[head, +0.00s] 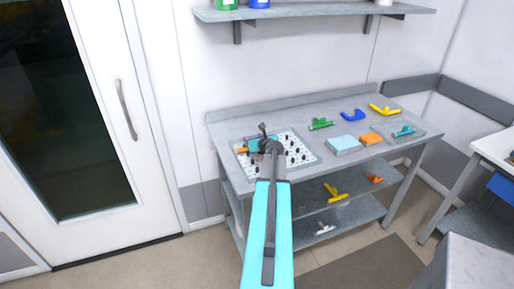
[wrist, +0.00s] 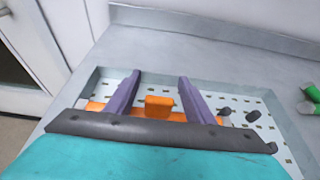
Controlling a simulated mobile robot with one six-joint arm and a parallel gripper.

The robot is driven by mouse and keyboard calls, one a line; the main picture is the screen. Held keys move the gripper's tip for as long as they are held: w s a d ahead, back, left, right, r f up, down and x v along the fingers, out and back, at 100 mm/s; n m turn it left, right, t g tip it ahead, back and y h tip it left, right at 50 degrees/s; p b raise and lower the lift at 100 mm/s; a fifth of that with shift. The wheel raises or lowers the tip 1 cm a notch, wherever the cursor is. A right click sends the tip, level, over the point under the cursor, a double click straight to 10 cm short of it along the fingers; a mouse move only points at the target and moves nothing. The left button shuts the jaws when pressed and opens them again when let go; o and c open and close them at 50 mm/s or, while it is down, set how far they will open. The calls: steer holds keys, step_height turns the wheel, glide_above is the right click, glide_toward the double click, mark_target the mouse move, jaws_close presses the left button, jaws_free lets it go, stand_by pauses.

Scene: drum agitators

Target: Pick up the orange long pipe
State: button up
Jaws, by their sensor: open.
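The orange long pipe (wrist: 160,103) lies in a white perforated tray (wrist: 83,92) on the grey bench. In the wrist view it runs sideways below my gripper, with a raised orange part between the two purple fingers. The dark gripper body hides some of it. My gripper (wrist: 158,79) is open, its fingers spread on either side of that raised part; I cannot tell whether they touch it. In the head view my gripper (head: 260,142) is over the tray, and only an orange end of the pipe (head: 242,150) shows to its left.
Dark pegs stand in the tray. To its right on the bench are a green tool (head: 320,124), a blue one (head: 352,116), a yellow one (head: 384,109), a light blue cloth (head: 345,144) and an orange block (head: 370,138). A raised lip (wrist: 220,33) runs along the bench's back.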

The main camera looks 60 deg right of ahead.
jaws_close()
steer(key=shift+r, duration=0.15)
steer(key=shift+r, duration=0.7)
steer(key=shift+r+b, duration=0.45)
steer(key=shift+r, duration=0.4)
steer(key=s+a+b, duration=0.1)
steer(key=s, duration=0.4)
steer(key=s+a+r+b, duration=0.1)
steer(key=s+b, duration=0.1)
steer(key=s, duration=0.3)
steer(key=s+a+b, duration=0.1)
steer(key=s, duration=0.4)
steer(key=shift+s+a+r+b, duration=0.3)
